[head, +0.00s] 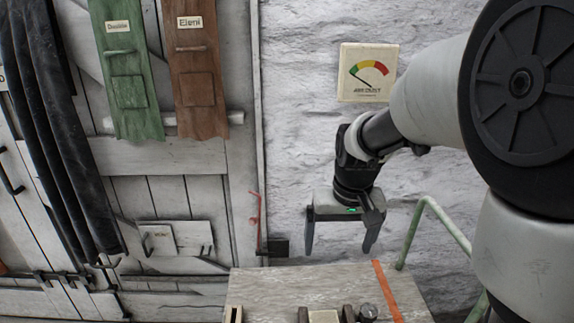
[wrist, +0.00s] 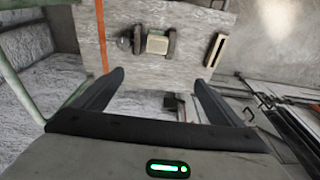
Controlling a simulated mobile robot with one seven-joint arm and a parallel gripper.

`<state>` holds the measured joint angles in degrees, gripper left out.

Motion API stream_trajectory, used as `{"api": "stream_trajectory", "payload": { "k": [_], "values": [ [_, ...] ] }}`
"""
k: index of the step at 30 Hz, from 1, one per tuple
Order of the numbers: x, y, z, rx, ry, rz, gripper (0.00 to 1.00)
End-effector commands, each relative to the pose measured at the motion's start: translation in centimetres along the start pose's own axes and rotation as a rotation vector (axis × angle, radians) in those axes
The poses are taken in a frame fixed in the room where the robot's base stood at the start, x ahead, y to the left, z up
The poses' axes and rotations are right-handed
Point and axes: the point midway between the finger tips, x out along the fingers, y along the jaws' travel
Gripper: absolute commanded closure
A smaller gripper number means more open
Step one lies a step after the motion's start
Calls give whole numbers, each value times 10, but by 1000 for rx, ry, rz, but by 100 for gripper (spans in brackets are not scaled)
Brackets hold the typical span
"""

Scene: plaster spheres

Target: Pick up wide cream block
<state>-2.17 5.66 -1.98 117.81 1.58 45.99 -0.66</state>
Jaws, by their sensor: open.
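The wide cream block (head: 323,317) is at the near edge of the tabletop in the head view, cut off by the bottom of the frame. In the wrist view, the wide cream block (wrist: 157,44) shows whole, between two dark brownish pieces. My gripper (head: 339,246) is open and empty, its fingers pointing down above the far part of the tabletop. In the wrist view, my gripper (wrist: 159,79) has its fingers spread, with the block beyond the fingertips and apart from them.
The worn tabletop (head: 290,285) has an orange strip (head: 387,291). A grey sphere (head: 368,312) sits by the right dark piece (head: 348,314). A slotted cream piece (head: 233,314) lies at left. A green rail (head: 437,212) rises at right, and a white wall (head: 300,130) stands behind.

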Motion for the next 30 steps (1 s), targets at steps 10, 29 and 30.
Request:
{"api": "stream_trajectory", "payload": {
  "k": [10,29,30],
  "values": [
    [186,1,-30,0,-166,16,9],
    [302,4,-12,-2,-188,19,9],
    [308,4,-11,-3,-188,19,9]
  ]
}}
